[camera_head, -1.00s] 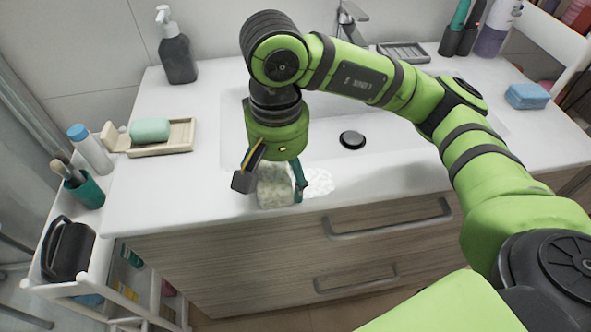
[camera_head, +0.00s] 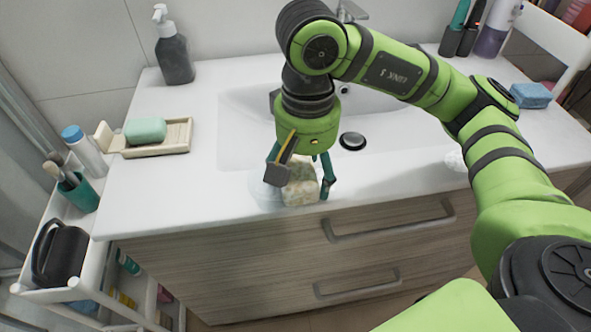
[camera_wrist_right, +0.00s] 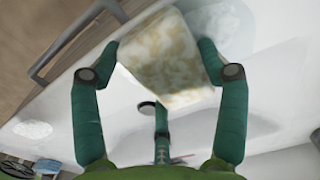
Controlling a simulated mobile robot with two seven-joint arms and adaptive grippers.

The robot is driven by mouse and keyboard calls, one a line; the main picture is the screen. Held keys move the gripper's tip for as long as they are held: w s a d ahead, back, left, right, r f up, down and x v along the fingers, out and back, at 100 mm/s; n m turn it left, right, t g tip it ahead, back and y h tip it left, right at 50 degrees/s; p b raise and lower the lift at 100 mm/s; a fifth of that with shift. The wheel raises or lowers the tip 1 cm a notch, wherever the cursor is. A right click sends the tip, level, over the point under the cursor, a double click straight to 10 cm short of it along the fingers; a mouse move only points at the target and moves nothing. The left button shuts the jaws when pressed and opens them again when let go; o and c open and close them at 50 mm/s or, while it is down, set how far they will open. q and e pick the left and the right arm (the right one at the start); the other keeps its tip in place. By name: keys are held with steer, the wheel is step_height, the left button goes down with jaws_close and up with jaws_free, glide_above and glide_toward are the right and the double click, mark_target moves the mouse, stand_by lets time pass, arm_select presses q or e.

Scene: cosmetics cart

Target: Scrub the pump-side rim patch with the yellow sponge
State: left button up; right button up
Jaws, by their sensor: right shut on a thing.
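The yellow sponge (camera_head: 300,188) is pale and mottled, and it is held low at the front rim of the sink (camera_head: 232,135). My right gripper (camera_head: 303,180) is shut on it; the wrist view shows the sponge (camera_wrist_right: 165,55) between the fingers of the right gripper (camera_wrist_right: 165,60). The pump-side rim patch (camera_head: 263,190) is whitish foam just left of the sponge, and it also shows in the wrist view (camera_wrist_right: 225,25). Whether the sponge touches the rim I cannot tell. The dark pump bottle (camera_head: 175,55) stands at the back left. My left gripper is not in view.
A second white patch (camera_head: 455,160) lies on the right rim, partly behind my arm. A soap dish (camera_head: 175,138) with green soap stands left. A blue sponge (camera_head: 530,95) lies right. The black drain (camera_head: 352,141) is behind the gripper. A cart (camera_head: 95,275) stands left.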

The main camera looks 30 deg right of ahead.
steer(key=shift+s+d+b, duration=0.15)
steer(key=shift+d+b, duration=0.05)
steer(key=shift+d, duration=0.4)
steer(key=shift+s+d+b, duration=0.15)
steer(key=shift+d+b, duration=0.05)
steer(key=shift+d, duration=0.35)
steer(key=shift+s+d+r, duration=0.1)
steer(key=shift+s+d, duration=0.1)
steer(key=shift+d, duration=0.4)
steer(key=shift+s+d+r, duration=0.1)
steer(key=shift+s+d, duration=0.05)
steer(key=shift+d, duration=0.4)
step_height(320, 180, up, 7)
steer(key=p, duration=0.5)
steer(key=shift+f, duration=0.1)
